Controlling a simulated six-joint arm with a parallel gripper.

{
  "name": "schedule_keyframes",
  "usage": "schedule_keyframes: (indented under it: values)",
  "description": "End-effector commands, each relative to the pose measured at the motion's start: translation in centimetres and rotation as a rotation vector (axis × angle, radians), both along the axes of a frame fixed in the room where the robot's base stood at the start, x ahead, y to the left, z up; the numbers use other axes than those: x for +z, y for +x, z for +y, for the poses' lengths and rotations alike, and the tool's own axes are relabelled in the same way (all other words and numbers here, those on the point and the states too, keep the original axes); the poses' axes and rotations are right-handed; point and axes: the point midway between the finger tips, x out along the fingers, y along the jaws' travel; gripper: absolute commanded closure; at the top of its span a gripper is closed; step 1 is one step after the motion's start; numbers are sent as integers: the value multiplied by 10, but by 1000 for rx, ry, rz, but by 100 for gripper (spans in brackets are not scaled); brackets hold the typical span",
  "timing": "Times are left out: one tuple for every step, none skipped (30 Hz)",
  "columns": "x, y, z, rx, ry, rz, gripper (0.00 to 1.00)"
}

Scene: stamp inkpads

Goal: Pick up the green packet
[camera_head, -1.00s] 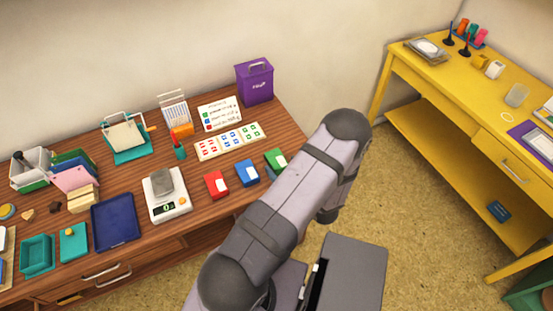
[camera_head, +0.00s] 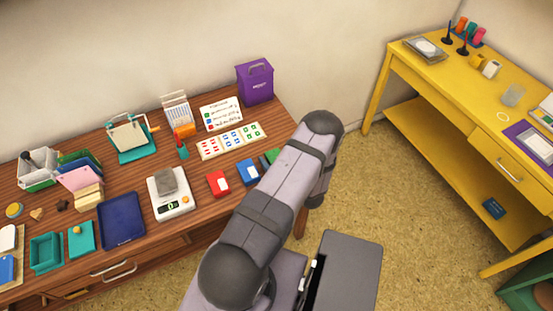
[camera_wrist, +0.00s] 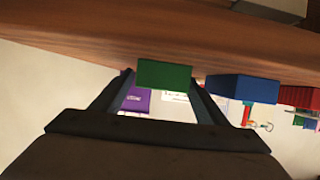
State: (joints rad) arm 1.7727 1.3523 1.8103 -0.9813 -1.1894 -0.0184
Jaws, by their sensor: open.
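The green packet (camera_head: 271,157) lies near the right end of the wooden table in the head view, mostly hidden behind my arm. In the wrist view the green packet (camera_wrist: 164,75) shows as a green block between the two finger tips. My gripper (camera_wrist: 161,79) is open, with a dark finger on either side of the packet in the picture. I cannot tell whether the fingers reach around it or are still short of it. My gripper is hidden behind the arm in the head view.
The blue packet (camera_head: 248,171) lies just left of the green one, and the red packet (camera_head: 218,183) further left. The blue packet (camera_wrist: 241,88) also shows beside the right finger in the wrist view. A white scale (camera_head: 171,205) and a purple box (camera_head: 255,82) stand on the table.

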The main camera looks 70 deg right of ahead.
Motion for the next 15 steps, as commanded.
schedule_keyframes:
  values:
    - [-1,1,-1,0,0,0,33]
    - [-1,1,-1,0,0,0,33]
    - [-1,1,-1,0,0,0,33]
    - [-1,1,-2,-1,0,0,33]
    - [-1,1,-1,-1,0,0,33]
    - [-1,1,-1,-1,0,0,33]
    - [-1,1,-1,-1,0,0,33]
    - [-1,1,-1,-1,0,0,35]
    - [-1,1,-1,-1,0,0,45]
    - [-1,1,-1,-1,0,0,52]
    - [-1,1,-1,-1,0,0,59]
    - [-1,1,-1,-1,0,0,69]
    - [-1,1,-1,-1,0,0,76]
    - [-1,1,-1,-1,0,0,80]
    - [0,1,-1,-1,-2,0,80]
